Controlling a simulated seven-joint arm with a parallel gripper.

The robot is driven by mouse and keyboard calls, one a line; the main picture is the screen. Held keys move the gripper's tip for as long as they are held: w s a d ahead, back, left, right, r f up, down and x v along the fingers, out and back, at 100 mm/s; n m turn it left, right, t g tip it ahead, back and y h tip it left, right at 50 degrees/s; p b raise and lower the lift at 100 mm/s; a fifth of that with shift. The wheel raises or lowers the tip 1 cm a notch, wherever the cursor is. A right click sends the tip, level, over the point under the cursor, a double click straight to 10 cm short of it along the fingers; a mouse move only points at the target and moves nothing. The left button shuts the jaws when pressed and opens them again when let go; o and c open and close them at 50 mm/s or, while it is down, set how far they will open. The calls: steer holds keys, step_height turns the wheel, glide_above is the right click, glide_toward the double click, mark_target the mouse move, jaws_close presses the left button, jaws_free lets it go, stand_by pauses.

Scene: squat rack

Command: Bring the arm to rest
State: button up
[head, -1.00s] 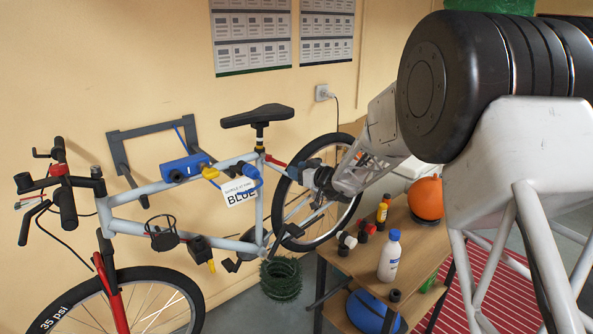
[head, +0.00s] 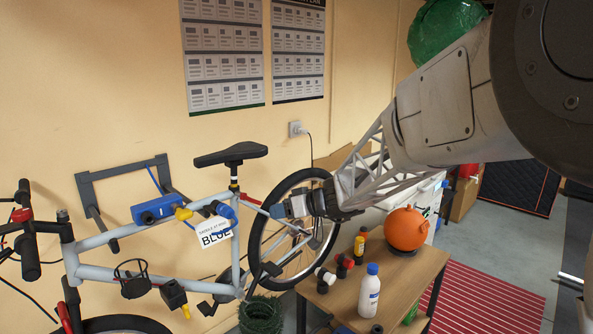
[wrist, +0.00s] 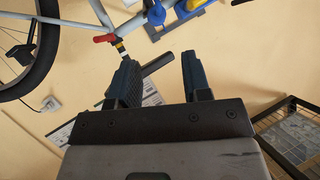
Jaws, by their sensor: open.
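My arm (head: 430,110) reaches in from the upper right of the head view. My gripper (head: 278,210) is at its end, in front of the bicycle's rear wheel and right of the seat post in the picture. In the wrist view my gripper (wrist: 161,62) is open, its two dark fingers apart with nothing held between them. The black saddle (head: 231,154) is up and left of the gripper in the head view. Whether the fingers touch the bicycle cannot be told.
A bicycle (head: 110,262) hangs at a wall bracket (head: 88,190). A wooden table (head: 408,290) on the right holds a white bottle (head: 370,292), an orange ball-like item (head: 406,229) and small containers. A red striped mat (head: 485,305) lies on open floor.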

steer(key=s+d+m+g+h, duration=0.1)
steer(key=s+d+m+h, duration=0.2)
steer(key=s+d, duration=0.4)
steer(key=s+d+m+h, duration=0.3)
steer(key=s+d+h, duration=0.2)
steer(key=s, duration=1.5)
steer(key=s+d+f+m+g+h, duration=0.1)
steer(key=s+d+m+h, duration=0.2)
steer(key=s+d, duration=0.7)
steer(key=s+h, duration=0.1)
steer(key=s, duration=0.3)
steer(key=shift+s+d+g+h, duration=0.15)
steer(key=shift+s+g+h, duration=0.1)
steer(key=shift+g+h, duration=0.05)
